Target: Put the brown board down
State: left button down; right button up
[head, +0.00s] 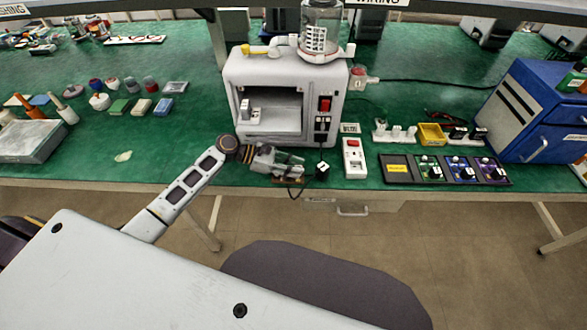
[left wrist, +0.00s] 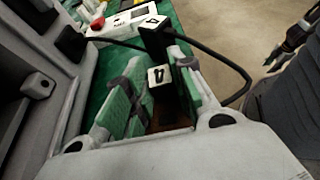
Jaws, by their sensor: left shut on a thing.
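My left gripper (head: 280,162) is shut on the brown board, at the table's front edge before the white machine. A small brown piece of the board (head: 288,181) shows below the fingers in the head view. In the left wrist view the board (left wrist: 170,118) shows between the green-padded fingers (left wrist: 155,103); most of it is hidden. Whether the board touches the table cannot be told. A dark, blurred part at the left wrist view's right edge may be my right gripper (left wrist: 292,42).
The white machine (head: 284,75) stands just behind the gripper. A white switch box (head: 354,158) and a dark tray of modules (head: 445,170) lie to the right. A blue cabinet (head: 535,112) is far right.

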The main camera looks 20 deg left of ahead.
pick_arm(q)
notch_tip(320, 180, up, 3)
jog(key=shift+f, duration=0.15)
jog(key=shift+a+r, duration=0.25)
jog(key=s+a, duration=0.1)
jog(key=a, duration=0.4)
jog(key=s+a, duration=0.2)
jog(key=a, duration=0.4)
jog(key=s+a, duration=0.2)
jog(key=a, duration=0.3)
jog(key=shift+a, duration=0.4)
jog(key=shift+w, duration=0.1)
